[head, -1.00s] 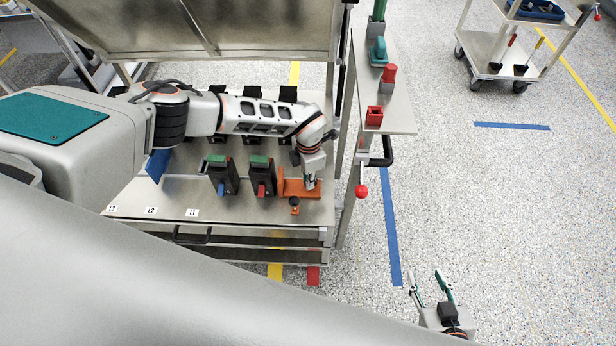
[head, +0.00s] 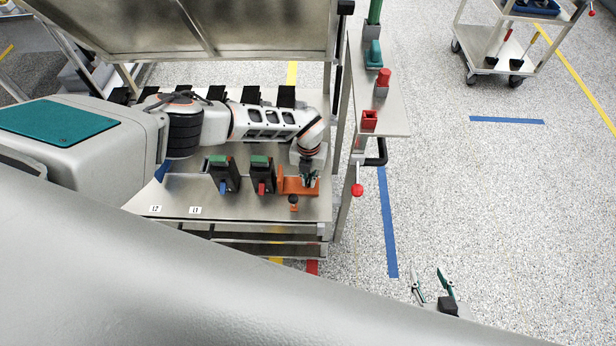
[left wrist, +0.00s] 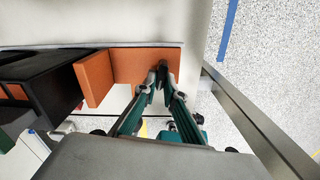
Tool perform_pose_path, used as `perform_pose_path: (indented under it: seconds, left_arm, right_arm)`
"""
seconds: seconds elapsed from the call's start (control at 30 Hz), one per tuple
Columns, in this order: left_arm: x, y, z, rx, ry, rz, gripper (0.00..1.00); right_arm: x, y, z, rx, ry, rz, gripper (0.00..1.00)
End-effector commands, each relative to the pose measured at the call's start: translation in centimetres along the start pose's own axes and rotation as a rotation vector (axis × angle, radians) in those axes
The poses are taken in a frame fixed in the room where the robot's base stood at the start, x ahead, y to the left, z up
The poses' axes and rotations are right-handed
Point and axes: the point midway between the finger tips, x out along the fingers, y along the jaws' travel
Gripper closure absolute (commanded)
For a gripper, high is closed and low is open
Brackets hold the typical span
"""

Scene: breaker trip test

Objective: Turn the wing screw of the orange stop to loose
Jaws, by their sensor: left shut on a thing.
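The orange stop (head: 288,186) sits at the right end of the bench top, beside the breaker with the red lever. It also shows in the left wrist view (left wrist: 130,62) as an orange plate with an upright block. My left gripper (head: 309,182) reaches down over the stop's right part. In the left wrist view its fingertips (left wrist: 161,70) are closed together on a small dark piece, which looks like the wing screw and is mostly hidden between them. Whether it is tight or loose cannot be seen. My right gripper (head: 433,286) is open and empty over the floor.
Two black breakers with green tops, one with a blue lever (head: 223,180) and one with a red lever (head: 263,178), stand left of the stop. A black knob (head: 293,200) is just in front. A side shelf (head: 393,115) holds red and green parts.

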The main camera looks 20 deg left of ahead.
Motion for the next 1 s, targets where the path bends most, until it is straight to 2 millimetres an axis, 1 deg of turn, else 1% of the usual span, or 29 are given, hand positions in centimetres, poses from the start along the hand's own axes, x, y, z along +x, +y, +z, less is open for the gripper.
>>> perform_pose_path:
  seconds: [0.2,0.4,0.97,1.0]
  left_arm:
    - [0.00,-0.20,-0.04,-0.124,0.000,-0.001,1.00]
    - [0.03,-0.23,-0.03,-0.190,0.000,-0.001,1.00]
    - [0.03,-0.22,0.00,-0.219,0.000,0.000,1.00]
    - [0.03,-0.22,0.00,-0.219,0.000,0.000,0.83]
  right_arm:
    - [-0.20,-0.06,0.19,0.007,-0.009,0.002,0.60]
    - [-0.23,0.04,0.11,0.011,-0.009,0.006,0.60]
    - [-0.24,0.05,0.17,0.012,-0.010,0.006,0.60]
    - [-0.25,0.06,0.18,0.012,-0.010,0.006,0.60]
